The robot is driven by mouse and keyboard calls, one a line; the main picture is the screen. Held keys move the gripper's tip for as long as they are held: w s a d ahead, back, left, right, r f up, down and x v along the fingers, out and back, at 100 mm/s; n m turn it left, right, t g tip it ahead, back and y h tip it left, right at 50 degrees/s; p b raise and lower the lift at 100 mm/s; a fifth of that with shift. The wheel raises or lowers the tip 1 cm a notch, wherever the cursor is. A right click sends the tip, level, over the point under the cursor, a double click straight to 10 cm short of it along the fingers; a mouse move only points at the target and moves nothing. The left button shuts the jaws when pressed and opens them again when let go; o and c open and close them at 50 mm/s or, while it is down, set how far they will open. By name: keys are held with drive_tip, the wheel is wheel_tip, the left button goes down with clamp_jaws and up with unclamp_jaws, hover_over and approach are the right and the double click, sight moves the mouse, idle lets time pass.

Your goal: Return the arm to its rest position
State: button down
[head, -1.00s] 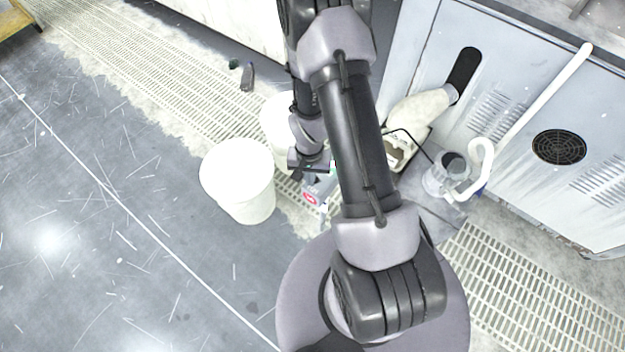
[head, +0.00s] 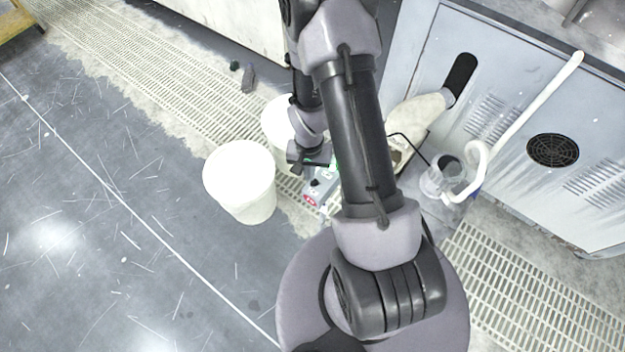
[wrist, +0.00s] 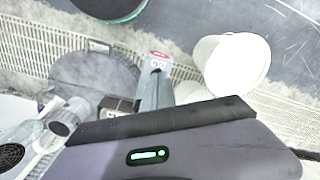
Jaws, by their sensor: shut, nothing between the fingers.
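My gripper (head: 312,160) hangs from my arm near the middle of the head view. It is over or beside a grey box-like device with a red round mark (head: 312,196). The same device shows in the wrist view (wrist: 156,88), apart from my gripper body along the bottom of that view. The fingertips are small and partly hidden in the head view. Nothing shows held in them.
A white bucket (head: 240,185) stands left of my arm, with another white container (head: 279,122) behind it. A grey cabinet (head: 500,110) with a white hose (head: 530,100) stands at right. Floor grating (head: 130,85) runs past. The left floor is open.

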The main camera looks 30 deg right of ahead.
drive_tip(key=shift+r, duration=0.6)
drive_tip(key=w+a+r+n+t, duration=0.1)
drive_tip(key=a+r, duration=0.2)
drive_tip(key=r, duration=0.8)
drive_tip(key=w+a+r+t, duration=0.1)
drive_tip(key=a+r+t, duration=0.1)
drive_tip(key=r, duration=0.9)
drive_tip(key=s+a+r+n+t+y, duration=0.1)
drive_tip(key=s+a+r, duration=0.3)
drive_tip(key=s+r, duration=0.2)
drive_tip(key=s+a+r+n+t+y, duration=0.1)
drive_tip(key=s+a+r, duration=0.4)
drive_tip(key=s+r, duration=0.2)
wheel_tip(320, 180, up, 2)
drive_tip(key=shift+s+a+r+n+t, duration=0.2)
drive_tip(key=shift+a+r+n+t, duration=0.1)
drive_tip(key=shift+t, duration=0.1)
